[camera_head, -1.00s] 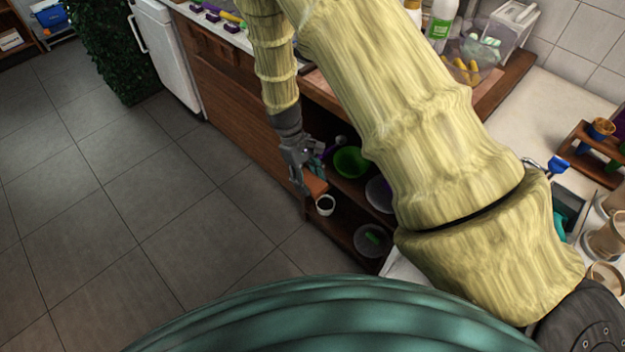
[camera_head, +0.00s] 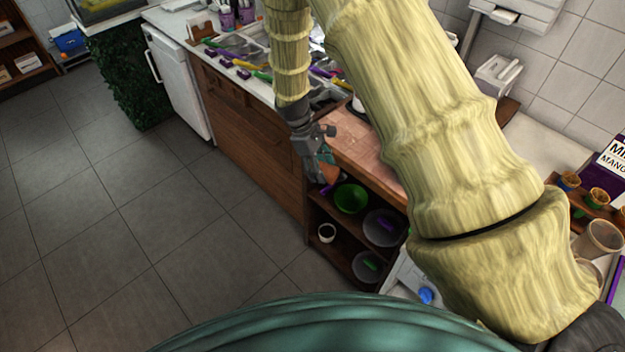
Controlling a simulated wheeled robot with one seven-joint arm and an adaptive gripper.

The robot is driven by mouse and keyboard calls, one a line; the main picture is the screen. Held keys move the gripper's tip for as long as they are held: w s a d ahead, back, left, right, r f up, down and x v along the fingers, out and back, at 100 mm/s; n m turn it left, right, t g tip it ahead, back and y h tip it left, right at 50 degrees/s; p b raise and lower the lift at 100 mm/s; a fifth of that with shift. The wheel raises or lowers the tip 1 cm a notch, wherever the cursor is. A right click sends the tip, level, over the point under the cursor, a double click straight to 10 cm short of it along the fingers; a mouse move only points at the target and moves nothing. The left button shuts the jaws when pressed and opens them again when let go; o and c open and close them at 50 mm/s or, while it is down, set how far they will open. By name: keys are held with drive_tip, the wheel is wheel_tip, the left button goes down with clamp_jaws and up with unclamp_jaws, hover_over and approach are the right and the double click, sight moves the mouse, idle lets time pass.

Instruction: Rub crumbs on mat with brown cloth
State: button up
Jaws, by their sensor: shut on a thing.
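My gripper (camera_head: 318,152) is near the upper middle, in front of the edge of the wooden counter. It is shut on a small orange-brown piece, which looks like the brown cloth (camera_head: 329,172) and hangs below the fingers. A bit of teal shows beside it between the fingers. I cannot make out a mat or crumbs; my arm hides much of the counter to the right.
The wooden counter top (camera_head: 362,158) lies just right of my gripper. Colourful utensils lie around the sink behind. The tiled floor (camera_head: 150,225) on the left is clear.

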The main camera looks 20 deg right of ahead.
drive_tip(key=w+d+r+n+t+h+p, duration=0.1)
drive_tip(key=w+d+r+n+t+p, duration=0.35)
drive_tip(key=w+d+r+n, duration=0.65)
drive_tip(key=n+b, duration=0.3)
drive_tip(key=b, duration=0.2)
hover_over(343, 143)
drive_tip(key=a, duration=0.2)
drive_tip(key=shift+t, duration=0.35)
drive_tip(key=shift+s+d+f, duration=0.1)
drive_tip(key=shift+d+f, duration=0.05)
drive_tip(key=shift+f, duration=2.15)
drive_tip(key=shift+s+d+f, duration=0.1)
drive_tip(key=shift+f, duration=2.15)
drive_tip(key=shift+f+b, duration=0.45)
drive_tip(key=shift+f, duration=0.5)
